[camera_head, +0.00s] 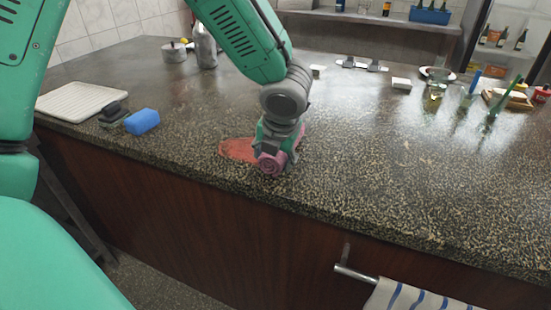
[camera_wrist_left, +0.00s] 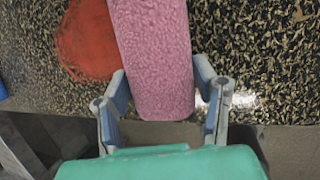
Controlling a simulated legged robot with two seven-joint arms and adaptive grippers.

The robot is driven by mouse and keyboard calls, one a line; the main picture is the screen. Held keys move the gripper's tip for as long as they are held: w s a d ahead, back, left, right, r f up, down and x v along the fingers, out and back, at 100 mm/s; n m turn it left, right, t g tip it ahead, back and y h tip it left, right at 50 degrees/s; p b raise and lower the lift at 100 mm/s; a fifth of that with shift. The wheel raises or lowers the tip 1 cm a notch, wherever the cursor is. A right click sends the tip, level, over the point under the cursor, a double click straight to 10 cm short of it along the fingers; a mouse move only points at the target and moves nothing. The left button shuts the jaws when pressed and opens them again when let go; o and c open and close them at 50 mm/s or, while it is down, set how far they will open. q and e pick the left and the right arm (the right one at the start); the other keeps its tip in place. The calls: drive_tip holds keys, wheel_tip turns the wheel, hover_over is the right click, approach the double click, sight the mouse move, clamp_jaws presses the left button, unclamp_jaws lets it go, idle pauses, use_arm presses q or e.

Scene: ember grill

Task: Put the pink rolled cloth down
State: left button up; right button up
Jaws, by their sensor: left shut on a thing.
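The pink rolled cloth (camera_head: 271,163) is at the front edge of the speckled counter, with its spiral end facing me. In the left wrist view the cloth (camera_wrist_left: 155,60) runs lengthwise between the two fingers. My left gripper (camera_head: 272,148) comes down on it from above and is shut on it. The same gripper shows in the left wrist view (camera_wrist_left: 165,95), with a finger on each side of the roll. The cloth is at or just above the counter top; I cannot tell if it touches. My right gripper is not in view.
A flat red-orange item (camera_head: 237,149) lies left of the cloth and partly behind it. A blue block (camera_head: 142,121) and a white ribbed tray (camera_head: 82,101) are further left. A striped towel (camera_head: 415,296) hangs on a rail below. The counter right of the cloth is clear.

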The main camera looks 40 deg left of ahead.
sight(279, 155)
use_arm(q)
drive_tip(key=o, duration=1.5)
drive_tip(key=shift+a, duration=0.25)
drive_tip(key=shift+c, duration=0.2)
drive_tip(key=shift+o, duration=0.5)
drive_tip(key=shift+s+a, duration=0.1)
drive_tip(key=shift+a, duration=0.05)
drive_tip(key=shift+d+r, duration=0.15)
drive_tip(key=shift+d, duration=0.45)
drive_tip(key=v, duration=0.1)
drive_tip(key=p+v, duration=0.1)
drive_tip(key=v, duration=0.1)
drive_tip(key=shift+d+r, duration=0.2)
drive_tip(key=shift+d, duration=0.1)
drive_tip(key=p+v, duration=0.2)
drive_tip(key=v, duration=0.6)
drive_tip(key=shift+r, duration=0.25)
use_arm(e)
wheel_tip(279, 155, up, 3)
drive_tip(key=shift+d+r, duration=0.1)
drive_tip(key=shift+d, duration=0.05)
use_arm(q)
drive_tip(key=shift+s, duration=0.1)
